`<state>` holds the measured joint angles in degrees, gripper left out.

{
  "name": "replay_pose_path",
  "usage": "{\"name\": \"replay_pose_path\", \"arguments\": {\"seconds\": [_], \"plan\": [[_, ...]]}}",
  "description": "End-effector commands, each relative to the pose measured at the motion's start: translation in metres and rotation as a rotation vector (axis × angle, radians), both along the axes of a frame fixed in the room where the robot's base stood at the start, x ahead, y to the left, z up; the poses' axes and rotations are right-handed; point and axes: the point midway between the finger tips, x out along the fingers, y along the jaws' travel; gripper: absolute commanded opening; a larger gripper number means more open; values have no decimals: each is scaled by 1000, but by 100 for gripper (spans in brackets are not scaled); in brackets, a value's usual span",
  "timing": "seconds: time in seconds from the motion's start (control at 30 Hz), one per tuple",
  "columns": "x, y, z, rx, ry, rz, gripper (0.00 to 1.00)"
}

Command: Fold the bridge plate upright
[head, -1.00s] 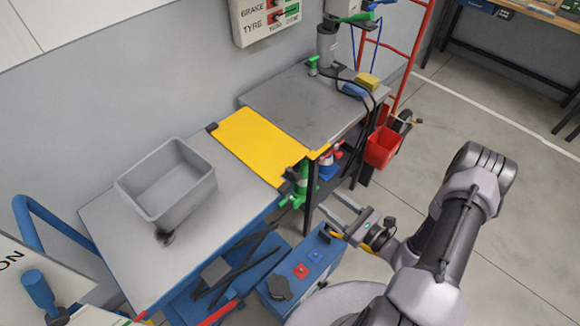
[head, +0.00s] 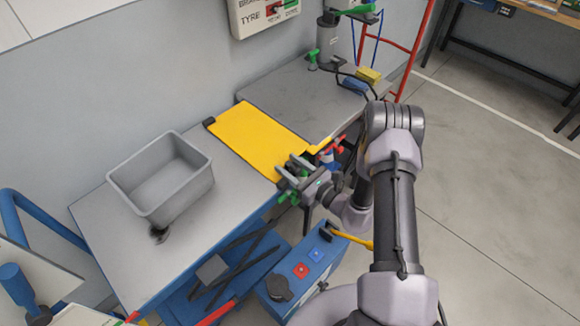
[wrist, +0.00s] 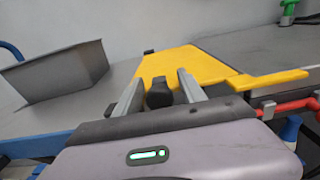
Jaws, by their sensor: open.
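The yellow bridge plate (head: 255,138) lies flat between the grey top with the bin and the grey bench top. It also shows ahead in the wrist view (wrist: 190,64), with a narrow yellow bar (wrist: 268,80) reaching right from it. My gripper (head: 289,170) is at the plate's near right corner. In the wrist view my gripper (wrist: 160,84) is open, its fingers either side of a black knob (wrist: 159,95) near the plate's near edge. I cannot tell whether the fingers touch it. My gripper hides part of that corner in the head view.
A grey bin (head: 160,178) stands on the left grey top (head: 105,235). The right bench top (head: 290,98) holds a clamp-like post, a blue item and a yellow block (head: 368,76). A blue box with buttons (head: 305,265) stands below my arm. Open floor lies right.

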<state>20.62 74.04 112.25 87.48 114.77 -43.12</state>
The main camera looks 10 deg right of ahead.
Motion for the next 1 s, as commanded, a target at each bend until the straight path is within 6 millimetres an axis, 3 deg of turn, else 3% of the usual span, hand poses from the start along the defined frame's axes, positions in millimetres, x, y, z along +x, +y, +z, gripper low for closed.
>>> {"name": "replay_pose_path", "arguments": {"seconds": [0.13, 0.17, 0.4, 1.0], "plan": [[0, 0, 0, 0, 0, 0, 48], [0, 0, 0, 0, 0, 0, 44], [0, 0, 0, 0, 0, 0, 0], [-1, 0, 0, -1, 1, 1, 0]]}}
